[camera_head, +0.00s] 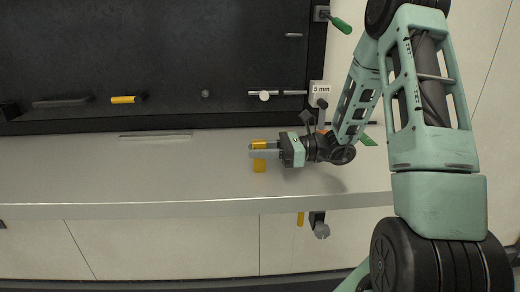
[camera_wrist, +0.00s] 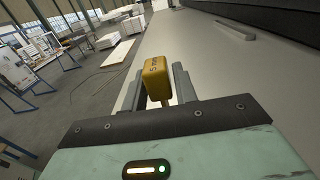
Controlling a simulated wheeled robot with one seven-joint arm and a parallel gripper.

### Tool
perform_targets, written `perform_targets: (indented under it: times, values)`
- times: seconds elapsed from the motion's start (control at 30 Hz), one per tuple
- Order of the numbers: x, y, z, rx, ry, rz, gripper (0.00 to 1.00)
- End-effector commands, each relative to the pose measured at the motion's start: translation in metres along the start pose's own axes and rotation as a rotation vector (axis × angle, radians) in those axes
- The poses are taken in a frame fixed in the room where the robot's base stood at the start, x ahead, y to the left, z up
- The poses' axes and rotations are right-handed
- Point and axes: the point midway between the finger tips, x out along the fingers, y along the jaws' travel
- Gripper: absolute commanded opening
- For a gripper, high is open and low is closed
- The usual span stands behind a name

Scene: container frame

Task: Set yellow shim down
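The yellow shim (camera_head: 259,166) is upright at the grey bench (camera_head: 150,180), near the middle of the head view. My gripper (camera_head: 264,153) reaches it from the right, and its fingers cross the shim's middle. Yellow shows above and below them. In the wrist view the shim (camera_wrist: 156,78) stands between the two fingers of my gripper (camera_wrist: 158,88), with dark lettering on its face. The fingers look closed on its sides. I cannot tell whether its lower end touches the bench.
A thin grey bar (camera_head: 155,136) lies at the back of the bench. Behind is a dark panel (camera_head: 200,50) with a yellow piece (camera_head: 123,99) and a "5 mm" block (camera_head: 320,88). A green-handled tool (camera_head: 341,25) sits at upper right.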

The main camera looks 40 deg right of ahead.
Motion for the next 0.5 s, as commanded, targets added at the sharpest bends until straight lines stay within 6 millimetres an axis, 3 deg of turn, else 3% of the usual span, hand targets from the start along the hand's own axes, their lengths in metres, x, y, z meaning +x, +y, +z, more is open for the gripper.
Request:
perform_targets:
  times: [0.4, 0.5]
  values:
    - [0.000, 0.000, 0.007, -0.001, 0.000, 0.000, 0.43]
    - [-0.013, -0.001, 0.002, -0.001, 0.000, -0.004, 0.43]
